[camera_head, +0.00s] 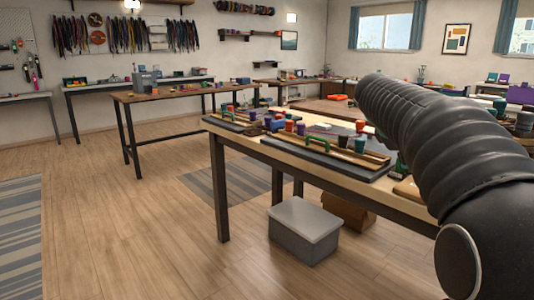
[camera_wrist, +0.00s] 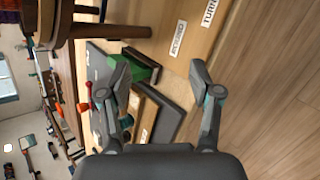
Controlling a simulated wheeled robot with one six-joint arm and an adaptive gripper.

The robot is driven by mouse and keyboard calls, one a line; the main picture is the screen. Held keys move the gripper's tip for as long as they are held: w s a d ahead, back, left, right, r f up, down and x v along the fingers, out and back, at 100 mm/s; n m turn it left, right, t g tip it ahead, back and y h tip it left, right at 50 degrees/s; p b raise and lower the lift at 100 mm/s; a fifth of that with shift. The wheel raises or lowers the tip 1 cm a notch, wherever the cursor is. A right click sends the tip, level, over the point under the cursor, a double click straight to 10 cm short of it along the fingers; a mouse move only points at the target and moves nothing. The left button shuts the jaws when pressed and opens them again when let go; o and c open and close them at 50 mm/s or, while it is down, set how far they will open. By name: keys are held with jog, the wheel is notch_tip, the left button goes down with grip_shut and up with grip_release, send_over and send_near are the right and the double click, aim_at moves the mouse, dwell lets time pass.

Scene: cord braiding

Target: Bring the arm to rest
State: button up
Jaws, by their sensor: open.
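My gripper (camera_wrist: 160,98) shows in the wrist view with its two fingers spread wide apart. It is open and nothing is between the fingers. The worktable (camera_wrist: 205,25) lies beyond the fingers, seen turned on its side, with white labels near its edge, one of them reading "TURN". My black ribbed arm fills the right side of the head view. The gripper itself is not visible in the head view.
The near table (camera_head: 257,147) holds dark boards (camera_head: 335,163) with green handles and several coloured spools. A grey lidded box (camera_head: 304,230) stands on the floor below. Another long table (camera_head: 170,95) stands behind.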

jog(key=s+a+f+m+y, duration=0.2)
jog(key=s+a+f, duration=0.4)
jog(key=s, duration=0.4)
jog(key=s+a+f+m+t+y, duration=0.1)
jog(key=s+a+f+m+y, duration=0.2)
jog(key=s, duration=0.7)
jog(key=s+a+f+m+y, duration=0.3)
jog(key=s+a+f+m, duration=0.2)
jog(key=s+a+f, duration=0.5)
jog(key=shift+s+f+m, duration=0.25)
jog(key=shift+f+m, duration=0.05)
jog(key=shift+f, duration=0.2)
